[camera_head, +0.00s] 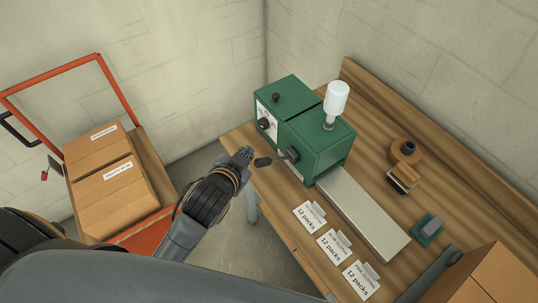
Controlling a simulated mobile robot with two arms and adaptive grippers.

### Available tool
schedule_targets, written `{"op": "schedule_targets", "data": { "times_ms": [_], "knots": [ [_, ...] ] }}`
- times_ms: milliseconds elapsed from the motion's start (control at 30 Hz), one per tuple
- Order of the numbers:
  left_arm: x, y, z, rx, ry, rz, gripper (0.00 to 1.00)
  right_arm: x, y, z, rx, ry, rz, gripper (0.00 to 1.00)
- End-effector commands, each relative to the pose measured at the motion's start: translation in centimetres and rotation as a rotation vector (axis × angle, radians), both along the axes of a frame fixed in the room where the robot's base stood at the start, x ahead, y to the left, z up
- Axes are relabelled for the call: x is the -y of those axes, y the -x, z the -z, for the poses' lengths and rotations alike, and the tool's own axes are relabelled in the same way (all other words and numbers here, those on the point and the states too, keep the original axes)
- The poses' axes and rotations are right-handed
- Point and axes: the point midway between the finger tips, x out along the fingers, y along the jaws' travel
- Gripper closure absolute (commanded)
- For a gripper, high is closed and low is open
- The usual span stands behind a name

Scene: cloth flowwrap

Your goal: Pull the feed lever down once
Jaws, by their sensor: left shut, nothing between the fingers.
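The green feed machine (318,143) stands on the wooden bench near the wall corner. Its feed lever (264,161) has a dark handle that sticks out to the left from a dark hub (292,154) on the machine's front. My left gripper (246,152) is shut and empty, just left of the handle's end. A small gap seems to show between fingertips and handle, but whether they touch is hard to tell. My right gripper is not in view.
A metal outfeed plate (362,214) runs from the machine. Several labelled cards (333,244) lie before it. A tape dispenser (403,178), a green-based item (427,229) and cardboard boxes (502,279) are at right. An orange cart (150,231) with boxes (120,200) stands left.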

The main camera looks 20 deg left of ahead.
Motion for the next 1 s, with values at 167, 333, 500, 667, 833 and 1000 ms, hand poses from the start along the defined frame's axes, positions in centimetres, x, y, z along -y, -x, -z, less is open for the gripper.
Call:
{"op": "schedule_targets", "data": {
  "times_ms": [167,333,500,667,833,1000],
  "knots": [
    [2.0,-3.9,-6.1,0.255,-0.078,0.089,1.00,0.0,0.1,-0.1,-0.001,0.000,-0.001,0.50],
    [5.3,-6.5,-13.0,0.542,-0.178,0.210,1.00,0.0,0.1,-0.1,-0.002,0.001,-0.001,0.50],
    [9.9,-6.9,-20.0,0.847,-0.300,0.367,1.00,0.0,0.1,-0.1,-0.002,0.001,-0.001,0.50],
    [15.3,-5.0,-25.5,1.148,-0.439,0.556,1.00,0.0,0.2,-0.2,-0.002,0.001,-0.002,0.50],
    [21.8,-0.5,-28.5,1.473,-0.627,0.828,1.00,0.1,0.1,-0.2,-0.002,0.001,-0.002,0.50],
    [27.0,4.7,-26.9,1.753,-0.851,1.174,1.00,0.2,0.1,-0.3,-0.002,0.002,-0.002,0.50]
  ]
}}
